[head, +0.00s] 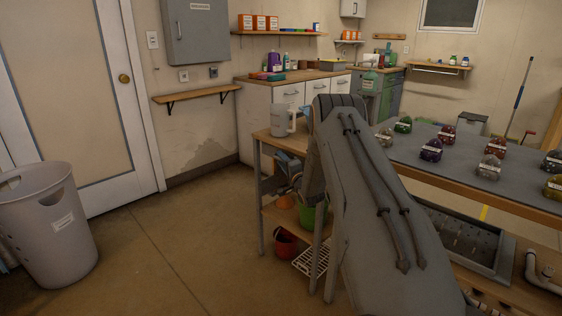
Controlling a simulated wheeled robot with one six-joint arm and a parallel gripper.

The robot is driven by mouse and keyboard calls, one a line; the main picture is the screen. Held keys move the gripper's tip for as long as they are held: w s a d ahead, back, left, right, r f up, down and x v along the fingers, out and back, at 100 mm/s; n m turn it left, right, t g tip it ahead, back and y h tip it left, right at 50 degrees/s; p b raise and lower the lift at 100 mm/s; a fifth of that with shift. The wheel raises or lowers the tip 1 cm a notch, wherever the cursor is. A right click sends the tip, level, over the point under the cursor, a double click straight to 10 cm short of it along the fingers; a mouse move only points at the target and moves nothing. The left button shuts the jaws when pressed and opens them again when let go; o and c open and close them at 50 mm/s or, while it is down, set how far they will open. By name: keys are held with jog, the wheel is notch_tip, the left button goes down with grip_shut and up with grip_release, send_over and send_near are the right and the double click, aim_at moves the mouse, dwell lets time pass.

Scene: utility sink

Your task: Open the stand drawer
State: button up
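I cannot pick out a stand drawer for certain. A white cabinet (262,118) with drawer fronts under a wooden top stands against the back wall, and its visible fronts look shut. A grey-green unit (388,98) stands to its right, partly hidden. My grey arm rises through the middle of the head view and hides much behind it. Grey jointed parts, which look like my gripper (268,186), show left of the arm by the wooden table's near end. They are small and partly covered, so I cannot see the fingertips or anything held.
A green bucket (312,216) and a red bucket (285,243) are below. A laundry basket (52,232) stands left. The floor between is clear.

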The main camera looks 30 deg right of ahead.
jog(key=shift+w, duration=0.55)
grip_shut()
